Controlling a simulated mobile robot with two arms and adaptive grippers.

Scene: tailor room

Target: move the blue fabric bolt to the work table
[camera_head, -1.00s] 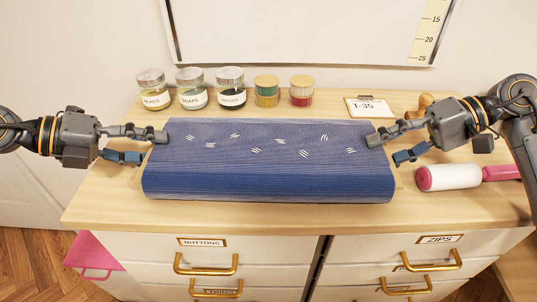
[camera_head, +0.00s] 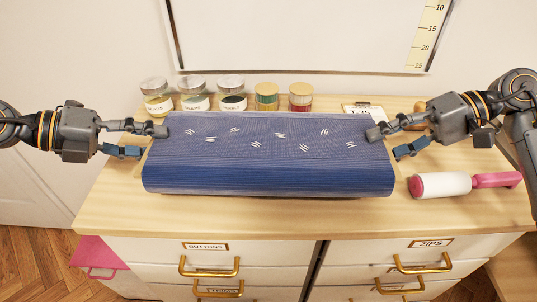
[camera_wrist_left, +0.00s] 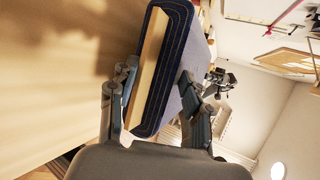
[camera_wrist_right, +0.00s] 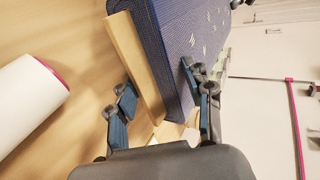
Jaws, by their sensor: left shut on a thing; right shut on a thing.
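The blue fabric bolt (camera_head: 265,155), patterned with small white marks, spans between my two grippers above the wooden top of a drawer cabinet (camera_head: 250,217). My left gripper (camera_head: 148,140) is shut on its left end and my right gripper (camera_head: 388,142) on its right end. The bolt looks level and slightly raised above the top. The left wrist view shows the bolt's end (camera_wrist_left: 165,65) with a pale wooden core between the fingers. The right wrist view shows the other end (camera_wrist_right: 165,50) likewise gripped. I cannot make out the work table in these views.
Several lidded jars (camera_head: 195,95) stand behind the bolt, with a small T-35 card (camera_head: 362,110) to their right. A white and pink lint roller (camera_head: 445,185) lies right of the bolt. A pink piece (camera_head: 98,252) sticks out at the cabinet's lower left.

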